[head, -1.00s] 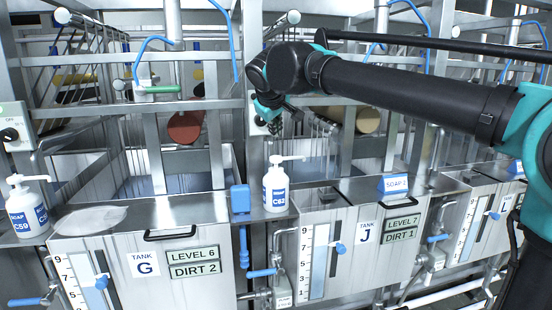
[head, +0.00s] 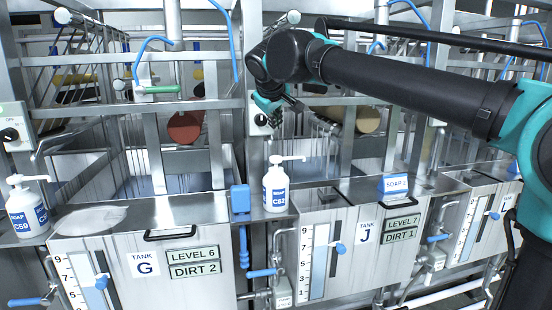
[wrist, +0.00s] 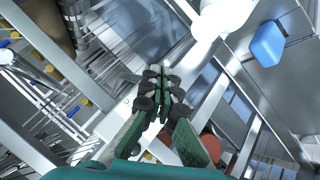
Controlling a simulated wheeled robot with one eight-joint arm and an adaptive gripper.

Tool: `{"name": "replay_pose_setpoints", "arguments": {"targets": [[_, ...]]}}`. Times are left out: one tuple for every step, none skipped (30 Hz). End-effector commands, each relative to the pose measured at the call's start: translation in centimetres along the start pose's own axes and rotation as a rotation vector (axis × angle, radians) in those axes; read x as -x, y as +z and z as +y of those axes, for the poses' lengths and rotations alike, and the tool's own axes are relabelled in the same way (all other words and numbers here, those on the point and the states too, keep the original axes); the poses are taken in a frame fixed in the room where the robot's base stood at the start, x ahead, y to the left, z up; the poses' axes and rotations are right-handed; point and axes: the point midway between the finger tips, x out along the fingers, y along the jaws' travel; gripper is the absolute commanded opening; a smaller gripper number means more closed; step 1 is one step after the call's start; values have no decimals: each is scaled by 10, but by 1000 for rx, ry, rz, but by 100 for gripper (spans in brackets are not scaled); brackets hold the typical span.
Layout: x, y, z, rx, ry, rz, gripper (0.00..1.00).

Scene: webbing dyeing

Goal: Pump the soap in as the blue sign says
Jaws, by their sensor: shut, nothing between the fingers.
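The blue sign (head: 395,187) stands on the ledge of tank J (head: 366,233) and reads SOAP plus a character I cannot read surely. A white soap pump bottle marked C82 (head: 276,188) stands upright on the ledge left of tank J, its nozzle to the right. Another white pump bottle, marked C59 (head: 27,208), stands at the far left beside tank G (head: 145,264). My gripper (head: 274,120) is shut and empty, above and apart from the C82 bottle's pump. It also shows shut in the wrist view (wrist: 158,100), beside a blurred white shape at the top.
A blue box (head: 240,199) is mounted left of the C82 bottle and shows in the wrist view (wrist: 267,45). Steel frame posts and rails (head: 255,140) stand close around my gripper. A whitish patch (head: 90,219) lies on tank G's ledge.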

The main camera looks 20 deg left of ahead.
Motion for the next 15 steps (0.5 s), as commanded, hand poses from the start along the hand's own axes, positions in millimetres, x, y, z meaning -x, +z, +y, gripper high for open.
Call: {"name": "replay_pose_setpoints", "arguments": {"targets": [[-5, 4, -3, 0, 0, 0, 0], [-8, 6, -6, 0, 0, 0, 0], [-11, 8, -8, 0, 0, 0, 0], [-14, 10, -10, 0, 0, 0, 0], [-17, 13, -12, 0, 0, 0, 0], [-21, 15, -15, 0, 0, 0, 0], [-24, 17, -17, 0, 0, 0, 0], [-26, 19, -19, 0, 0, 0, 0], [-29, 22, -22, 0, 0, 0, 0], [-32, 24, -23, 0, 0, 0, 0], [-34, 25, -25, 0, 0, 0, 0], [-37, 27, -27, 0, 0, 0, 0], [-39, 29, -28, 0, 0, 0, 0], [-41, 30, -30, 0, 0, 0, 0], [-43, 31, -31, 0, 0, 0, 0]]}}
